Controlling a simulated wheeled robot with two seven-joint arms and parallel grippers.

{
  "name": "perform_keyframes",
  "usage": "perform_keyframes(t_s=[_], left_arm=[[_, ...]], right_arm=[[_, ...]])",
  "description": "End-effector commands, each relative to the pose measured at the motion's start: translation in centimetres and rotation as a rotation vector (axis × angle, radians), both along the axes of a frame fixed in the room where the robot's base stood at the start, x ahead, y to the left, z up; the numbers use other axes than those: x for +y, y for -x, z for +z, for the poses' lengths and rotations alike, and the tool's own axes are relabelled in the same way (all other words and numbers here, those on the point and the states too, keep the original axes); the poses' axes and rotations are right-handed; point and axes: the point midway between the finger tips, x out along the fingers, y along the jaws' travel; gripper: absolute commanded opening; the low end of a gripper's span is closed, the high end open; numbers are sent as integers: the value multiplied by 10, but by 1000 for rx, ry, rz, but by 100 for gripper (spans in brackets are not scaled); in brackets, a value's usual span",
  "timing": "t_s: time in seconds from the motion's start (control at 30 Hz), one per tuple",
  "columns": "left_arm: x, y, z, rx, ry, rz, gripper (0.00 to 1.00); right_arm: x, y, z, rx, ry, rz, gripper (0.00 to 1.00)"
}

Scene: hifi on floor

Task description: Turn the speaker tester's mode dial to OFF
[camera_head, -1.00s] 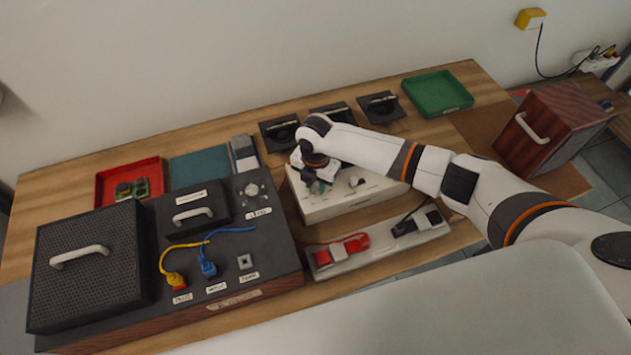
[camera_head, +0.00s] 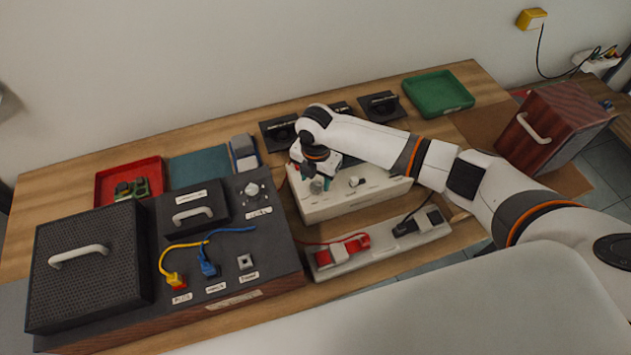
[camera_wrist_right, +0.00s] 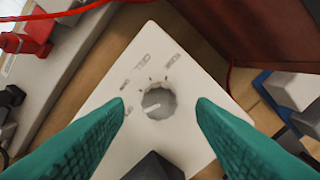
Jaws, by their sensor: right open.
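The speaker tester (camera_head: 335,207) is a cream box in the middle of the table. Its mode dial (camera_wrist_right: 158,103) is a round grey knob with a pale pointer mark and small printed labels around it in the right wrist view. My right gripper (camera_wrist_right: 160,112) is open, with its teal fingertips on either side of the dial and apart from it. In the head view the right gripper (camera_head: 318,185) is over the left end of the tester and hides part of its top. The label words are too small to read. My left gripper is not in view.
A dark panel (camera_head: 225,278) with yellow and blue cables stands left of the tester. A strip with red and black clips (camera_head: 345,260) lies in front. A green tray (camera_head: 437,92) and dark stands (camera_head: 380,105) are behind. A wooden speaker (camera_head: 550,125) stands right.

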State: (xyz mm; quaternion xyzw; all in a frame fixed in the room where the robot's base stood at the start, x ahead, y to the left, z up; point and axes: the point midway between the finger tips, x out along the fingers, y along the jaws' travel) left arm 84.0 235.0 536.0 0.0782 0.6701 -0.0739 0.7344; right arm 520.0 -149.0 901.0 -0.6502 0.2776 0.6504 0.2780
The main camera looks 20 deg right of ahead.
Motion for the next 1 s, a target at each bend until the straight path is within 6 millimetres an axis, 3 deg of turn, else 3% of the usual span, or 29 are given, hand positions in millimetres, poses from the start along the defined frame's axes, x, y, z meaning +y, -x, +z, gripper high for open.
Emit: perform_keyframes(t_s=[0.3,0.5,1.0], left_arm=[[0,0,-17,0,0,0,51],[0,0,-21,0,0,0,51],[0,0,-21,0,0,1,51]], right_arm=[[0,-1,66,-6,-1,2,51],[1,-1,91,-3,-1,1,51],[1,0,96,0,0,1,51]])
